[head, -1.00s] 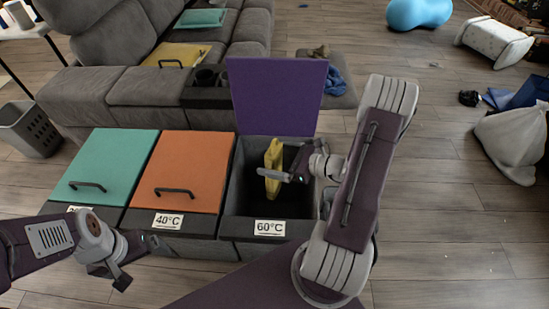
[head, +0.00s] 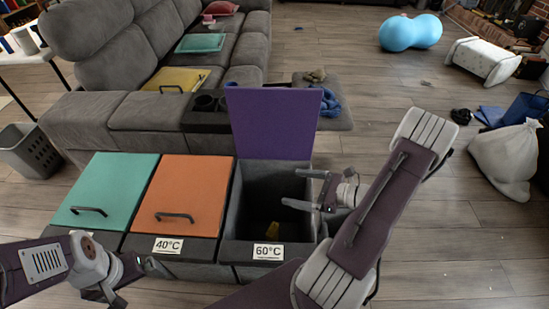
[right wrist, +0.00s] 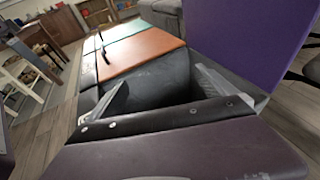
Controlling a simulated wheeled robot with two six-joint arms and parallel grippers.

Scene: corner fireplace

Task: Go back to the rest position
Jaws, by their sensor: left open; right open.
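My right gripper (head: 297,189) is open and empty, over the right side of the open 60°C bin (head: 232,215). In the right wrist view its two fingers (right wrist: 160,95) stand apart with nothing between them. A yellow cloth (head: 273,231) lies low inside that bin, mostly in shadow. My left gripper (head: 135,283) is open and empty at the lower left, in front of the bins.
The purple lid (head: 275,120) stands upright behind the open bin. The teal lid (head: 112,185) and the orange lid (head: 187,190) are shut. A grey sofa (head: 150,130) stands behind. A grey basket (head: 25,150) is at left.

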